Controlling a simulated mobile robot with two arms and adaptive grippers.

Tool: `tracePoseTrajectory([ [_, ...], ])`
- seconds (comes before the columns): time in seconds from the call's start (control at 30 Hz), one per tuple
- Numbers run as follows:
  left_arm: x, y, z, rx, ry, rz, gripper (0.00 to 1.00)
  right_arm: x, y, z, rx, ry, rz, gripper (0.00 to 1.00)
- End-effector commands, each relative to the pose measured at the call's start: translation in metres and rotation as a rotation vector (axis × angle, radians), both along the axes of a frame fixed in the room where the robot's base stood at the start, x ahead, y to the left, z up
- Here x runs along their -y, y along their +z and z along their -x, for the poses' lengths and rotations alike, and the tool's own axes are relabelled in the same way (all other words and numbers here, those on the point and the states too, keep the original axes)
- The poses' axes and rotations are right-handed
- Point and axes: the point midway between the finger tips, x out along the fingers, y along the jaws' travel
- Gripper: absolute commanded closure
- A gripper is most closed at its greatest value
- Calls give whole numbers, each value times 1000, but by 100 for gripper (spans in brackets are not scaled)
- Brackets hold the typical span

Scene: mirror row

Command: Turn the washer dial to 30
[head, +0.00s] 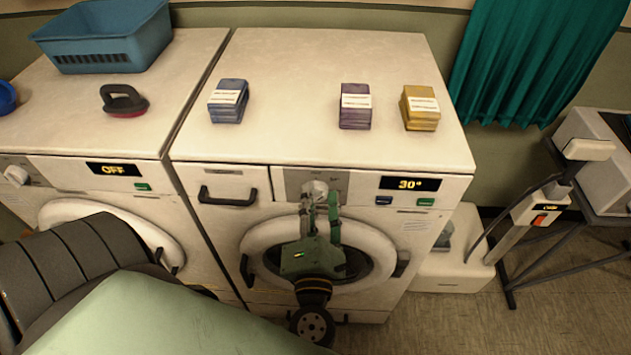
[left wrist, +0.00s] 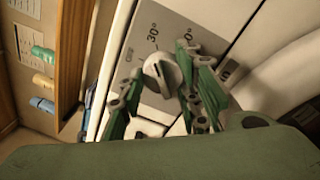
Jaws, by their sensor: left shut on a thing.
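The washer dial (head: 314,187) is a pale knob on the grey control panel of the right-hand white washer (head: 330,70). My left gripper (head: 321,198) reaches up to the panel from below and is shut on the dial. In the left wrist view the dial (left wrist: 160,75) sits between the green fingers (left wrist: 153,78), with the labels OFF and 30° beside it and another label partly hidden by a finger. The exact direction of its pointer is hard to tell. My right gripper is not in view.
The left washer's display (head: 113,170) reads OFF. Blue, purple and yellow packs (head: 420,108) stand on the right washer's top, and a blue basket (head: 105,38) stands on the left one. The drawer handle (head: 228,197) juts out left of the dial.

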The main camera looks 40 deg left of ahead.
Motion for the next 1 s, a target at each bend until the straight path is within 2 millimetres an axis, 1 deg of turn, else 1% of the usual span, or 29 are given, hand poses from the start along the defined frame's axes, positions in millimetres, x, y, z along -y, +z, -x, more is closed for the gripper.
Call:
tracePoseTrajectory([
  [0.03,-4,8,-1,6,10,-21,95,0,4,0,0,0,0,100],
  [0.23,-4,8,-1,-9,11,-51,95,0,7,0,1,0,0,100],
  [0.63,-4,9,-1,-9,12,-55,95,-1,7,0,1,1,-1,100],
  [0.67,-4,9,-1,-9,12,-55,67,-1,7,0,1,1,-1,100],
  [0.8,-4,8,-1,-11,9,-54,55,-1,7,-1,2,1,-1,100],
  [1.0,-2,5,-1,-16,6,-52,55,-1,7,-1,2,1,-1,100],
])
